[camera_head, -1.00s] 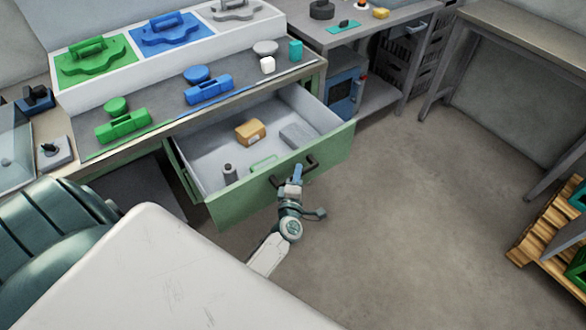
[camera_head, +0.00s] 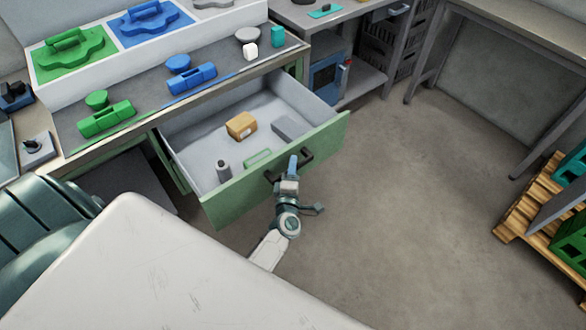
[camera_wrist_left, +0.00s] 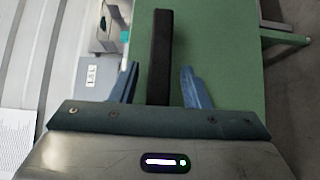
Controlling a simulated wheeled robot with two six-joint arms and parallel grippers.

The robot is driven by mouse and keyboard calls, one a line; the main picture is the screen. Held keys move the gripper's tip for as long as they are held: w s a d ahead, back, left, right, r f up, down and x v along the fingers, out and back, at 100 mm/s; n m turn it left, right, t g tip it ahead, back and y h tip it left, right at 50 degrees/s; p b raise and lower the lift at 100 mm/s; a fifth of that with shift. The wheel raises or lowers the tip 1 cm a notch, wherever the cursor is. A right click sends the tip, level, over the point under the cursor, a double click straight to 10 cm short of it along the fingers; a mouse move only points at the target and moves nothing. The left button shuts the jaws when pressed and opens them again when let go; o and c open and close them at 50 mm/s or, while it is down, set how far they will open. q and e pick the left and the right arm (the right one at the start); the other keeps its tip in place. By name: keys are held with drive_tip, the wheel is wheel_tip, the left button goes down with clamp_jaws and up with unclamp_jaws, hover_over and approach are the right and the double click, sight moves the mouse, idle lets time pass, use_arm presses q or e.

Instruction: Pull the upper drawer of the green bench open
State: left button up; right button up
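The green bench's upper drawer (camera_head: 328,138) stands well open, its inside visible. A black bar handle (camera_head: 307,154) is on its green front. My left gripper (camera_head: 291,166) is at this handle. In the left wrist view the dark handle (camera_wrist_left: 160,45) runs between the two blue fingers, with a visible gap on each side, so the gripper is open around it. The drawer holds a tan box (camera_head: 241,125), a grey block (camera_head: 290,129), a small grey bottle (camera_head: 223,170) and a green piece (camera_head: 258,158). My right gripper is out of view.
Green and blue parts lie on the bench top (camera_head: 215,92), including a green part (camera_head: 106,119) and a blue part (camera_head: 191,78). A wooden pallet (camera_head: 516,213) with crates stands at the right. The floor (camera_head: 410,190) right of the drawer is clear.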

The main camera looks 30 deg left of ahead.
use_arm(q)
drive_tip(key=b+v, duration=0.3)
drive_tip(key=v, duration=0.7)
drive_tip(key=shift+s, duration=0.35)
drive_tip(key=shift+d, duration=0.1)
